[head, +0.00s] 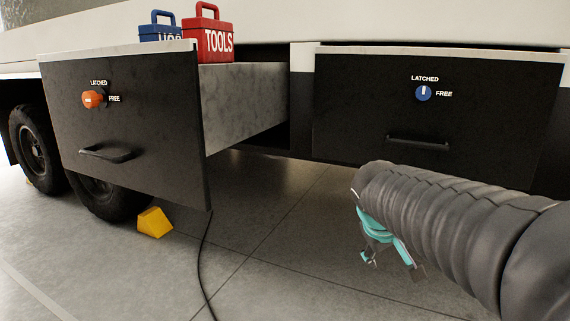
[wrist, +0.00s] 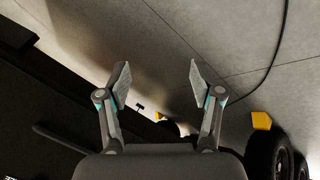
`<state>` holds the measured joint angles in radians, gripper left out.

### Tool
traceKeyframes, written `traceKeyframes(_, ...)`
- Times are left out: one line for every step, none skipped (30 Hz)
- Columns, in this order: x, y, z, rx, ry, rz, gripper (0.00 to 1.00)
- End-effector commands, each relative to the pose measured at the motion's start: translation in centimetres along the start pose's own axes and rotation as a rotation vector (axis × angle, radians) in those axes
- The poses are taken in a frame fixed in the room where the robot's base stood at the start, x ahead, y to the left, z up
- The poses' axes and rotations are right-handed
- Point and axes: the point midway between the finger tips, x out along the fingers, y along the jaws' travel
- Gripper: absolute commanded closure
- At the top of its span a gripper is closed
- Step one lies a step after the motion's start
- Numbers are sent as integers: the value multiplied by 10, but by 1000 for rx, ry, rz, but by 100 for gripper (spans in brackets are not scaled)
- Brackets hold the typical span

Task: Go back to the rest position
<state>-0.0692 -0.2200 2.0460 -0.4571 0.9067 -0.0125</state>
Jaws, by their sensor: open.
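My gripper (head: 388,258) hangs at the end of my grey-sleeved arm in the head view, low and in front of the right drawer. In the wrist view my gripper (wrist: 156,75) has its two fingers spread apart with nothing between them. It is clear of the drawers and their handles. The left drawer (head: 130,135) is pulled out, and its orange knob (head: 93,99) sits between the LATCHED and FREE labels. The right drawer (head: 400,110) is shut, with a blue knob (head: 423,93) and a bar handle (head: 418,143).
A red TOOLS box (head: 209,40) and a blue box (head: 160,30) show above the open drawer. A yellow wheel chock (head: 154,222) stands by the wheels (head: 38,150). A black cable (head: 204,265) runs down to the floor. The tiled floor (head: 285,255) between is clear.

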Motion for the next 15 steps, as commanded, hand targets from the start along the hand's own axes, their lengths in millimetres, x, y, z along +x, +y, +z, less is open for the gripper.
traceKeyframes(-12,-12,23,50,-9,-56,34)
traceKeyframes(-16,-21,35,79,-15,-90,34)
traceKeyframes(-21,-33,51,117,-22,-131,34)
traceKeyframes(-25,-41,63,144,-26,-161,34)
traceKeyframes(-30,-49,73,171,-29,-189,34)
traceKeyframes(-35,-58,87,204,-32,-223,34)
traceKeyframes(-40,-65,97,228,-34,-247,34)
traceKeyframes(-44,-72,106,251,-34,-269,34)
traceKeyframes(-50,-79,118,278,-33,-295,34)
traceKeyframes(-55,-84,126,296,-30,-311,34)
traceKeyframes(-59,-87,132,313,-27,-325,34)
traceKeyframes(-64,-91,140,330,-20,-337,34)
traceKeyframes(-68,-92,145,339,-13,-341,34)
traceKeyframes(-72,-92,149,346,-5,-342,34)
traceKeyframes(-77,-91,152,351,7,-339,34)
